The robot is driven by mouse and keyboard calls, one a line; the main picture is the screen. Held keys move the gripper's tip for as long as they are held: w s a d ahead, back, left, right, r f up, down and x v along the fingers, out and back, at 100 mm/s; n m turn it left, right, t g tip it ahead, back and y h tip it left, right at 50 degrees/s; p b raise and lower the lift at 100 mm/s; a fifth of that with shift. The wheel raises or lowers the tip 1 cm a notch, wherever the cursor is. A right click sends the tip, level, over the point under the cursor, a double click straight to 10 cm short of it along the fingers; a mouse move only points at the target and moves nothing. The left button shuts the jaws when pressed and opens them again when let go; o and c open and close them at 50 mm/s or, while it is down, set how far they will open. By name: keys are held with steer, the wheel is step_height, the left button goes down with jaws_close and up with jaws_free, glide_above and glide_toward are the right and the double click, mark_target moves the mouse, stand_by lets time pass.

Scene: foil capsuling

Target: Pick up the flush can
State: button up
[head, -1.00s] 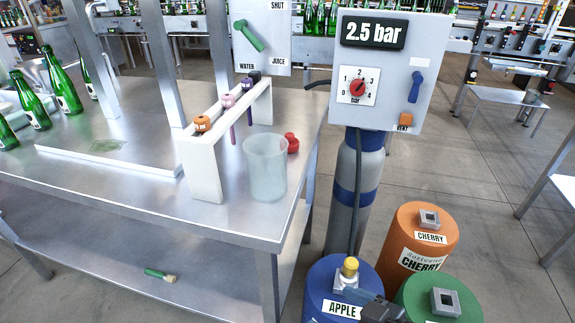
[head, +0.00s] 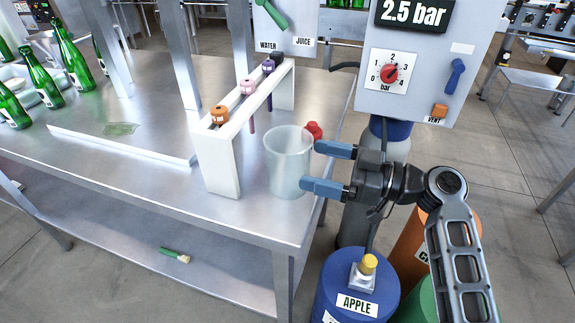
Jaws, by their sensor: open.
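The only can-like vessel on the table is a translucent, frosted, open-topped can (head: 286,165), which I take to be the flush can. It stands upright near the right front corner of the steel table (head: 150,185). My gripper (head: 308,167) is open, with its two blue fingers spread and pointing left toward the can's right side. The lower fingertip appears close to the can's wall; I cannot tell whether it touches. Nothing is held between the fingers.
A white rack (head: 217,165) with orange, pink and dark capped pieces stands just left of the can. A red object (head: 314,130) sits behind it. The blue APPLE drum (head: 352,272) and the pressure panel (head: 425,75) are at right. Green bottles (head: 42,75) stand at far left.

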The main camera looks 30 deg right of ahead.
mark_target(289, 159)
steer(key=p+x, duration=0.2)
steer(key=x, duration=0.3)
steer(key=shift+w+a, duration=0.1)
steer(key=shift+a, duration=0.15)
steer(key=shift+w+a+f, duration=0.1)
steer(key=shift+w+a, duration=0.25)
steer(key=shift+c, duration=0.5)
steer(key=c, duration=0.6)
steer(key=shift+c, duration=0.2)
